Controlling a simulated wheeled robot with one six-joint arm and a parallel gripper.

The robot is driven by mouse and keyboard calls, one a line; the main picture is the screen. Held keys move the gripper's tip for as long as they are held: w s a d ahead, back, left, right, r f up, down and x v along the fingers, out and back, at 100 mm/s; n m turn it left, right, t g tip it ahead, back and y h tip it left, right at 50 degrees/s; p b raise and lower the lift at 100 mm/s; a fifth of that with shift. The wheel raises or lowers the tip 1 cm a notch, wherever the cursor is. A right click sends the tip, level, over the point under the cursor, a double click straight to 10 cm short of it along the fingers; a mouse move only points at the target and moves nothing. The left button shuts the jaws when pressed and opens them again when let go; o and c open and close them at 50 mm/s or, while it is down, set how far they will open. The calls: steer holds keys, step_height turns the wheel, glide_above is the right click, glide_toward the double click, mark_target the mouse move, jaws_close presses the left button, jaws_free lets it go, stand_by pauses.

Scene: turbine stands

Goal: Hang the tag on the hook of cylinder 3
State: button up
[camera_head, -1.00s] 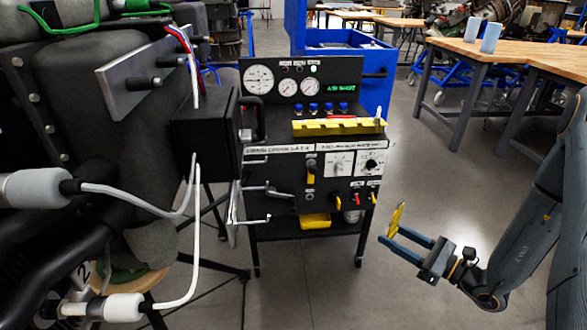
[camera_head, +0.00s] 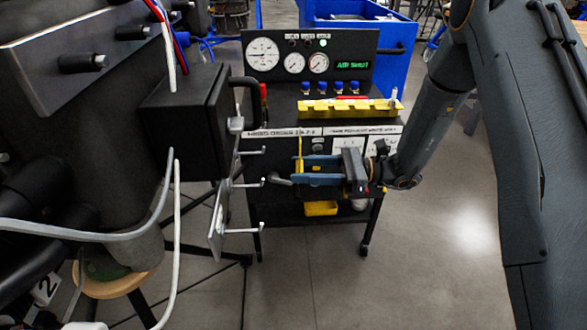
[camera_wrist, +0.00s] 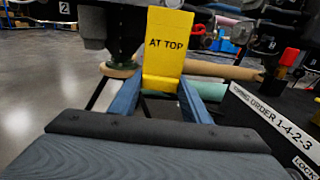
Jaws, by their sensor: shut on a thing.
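My gripper (camera_head: 302,173) is shut on a yellow tag (camera_wrist: 165,45) reading "AT TOP", which stands up between the fingertips. In the head view the tag (camera_head: 299,152) shows nearly edge-on, in front of the black cart. A pale metal plate (camera_head: 217,222) with several thin hooks (camera_head: 250,184) stands to the left of my gripper. The hooks point right, toward the tag, and a gap seems to separate them from it. I cannot read which hook belongs to cylinder 3.
The black instrument cart (camera_head: 350,58) with gauges and a yellow rack (camera_head: 345,108) stands behind my gripper. A black box (camera_head: 185,120) with cables is at left, beside the hook plate. Clear floor (camera_head: 400,285) lies at lower right.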

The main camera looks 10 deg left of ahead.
steer(key=s+a+r+g, duration=0.1)
steer(key=s+a, duration=0.1)
steer(key=a, duration=0.5)
steer(key=shift+s+a+n, duration=0.15)
steer(key=shift+n, duration=0.25)
steer(key=shift+s+a+p, duration=0.15)
steer(key=shift+a+p, duration=0.35)
steer(key=shift+a, duration=0.05)
stand_by(1.1)
steer(key=o, duration=1.6)
steer(key=shift+o, duration=0.7)
steer(key=shift+v, duration=3.55)
